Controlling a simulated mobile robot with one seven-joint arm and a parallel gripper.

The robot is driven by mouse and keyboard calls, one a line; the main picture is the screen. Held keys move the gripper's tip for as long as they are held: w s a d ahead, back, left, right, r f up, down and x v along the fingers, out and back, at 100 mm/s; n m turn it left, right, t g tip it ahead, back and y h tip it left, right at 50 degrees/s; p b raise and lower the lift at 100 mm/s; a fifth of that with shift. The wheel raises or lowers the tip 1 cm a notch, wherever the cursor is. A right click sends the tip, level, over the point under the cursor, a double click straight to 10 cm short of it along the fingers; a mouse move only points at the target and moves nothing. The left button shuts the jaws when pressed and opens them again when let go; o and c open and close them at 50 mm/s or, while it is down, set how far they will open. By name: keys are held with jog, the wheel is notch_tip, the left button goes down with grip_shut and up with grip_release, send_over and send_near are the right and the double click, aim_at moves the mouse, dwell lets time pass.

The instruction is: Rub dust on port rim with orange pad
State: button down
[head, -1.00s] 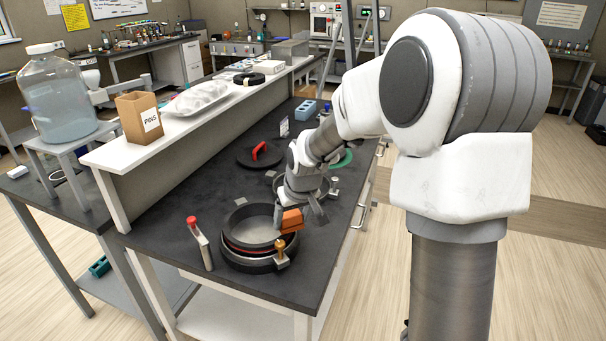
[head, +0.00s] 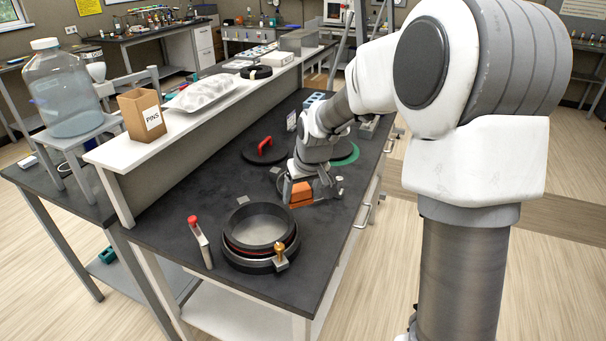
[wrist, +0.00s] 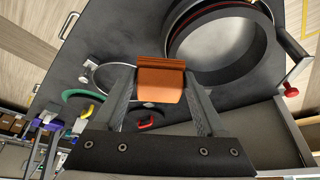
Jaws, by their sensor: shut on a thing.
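The orange pad (head: 300,194) is held between the fingers of my gripper (head: 308,186), above the dark bench top beyond the near port. The pad (wrist: 161,84) also shows between both fingers in the wrist view. The near port (head: 259,230) is a round black ring with a red-orange band around it and a brass-coloured clamp at its front right. In the wrist view its rim (wrist: 259,60) lies to the upper right of the pad, apart from it. I cannot make out dust on the rim. My gripper is shut on the pad.
A red-topped tube (head: 200,241) stands left of the port. A black lid with a red handle (head: 265,146) and a green ring (head: 345,153) lie farther back. A raised white shelf (head: 120,151) with a PINS box (head: 142,115) borders the left side.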

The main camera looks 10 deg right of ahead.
jog(key=shift+r+p, duration=0.95)
jog(key=shift+r, duration=0.85)
jog(key=shift+f, duration=0.1)
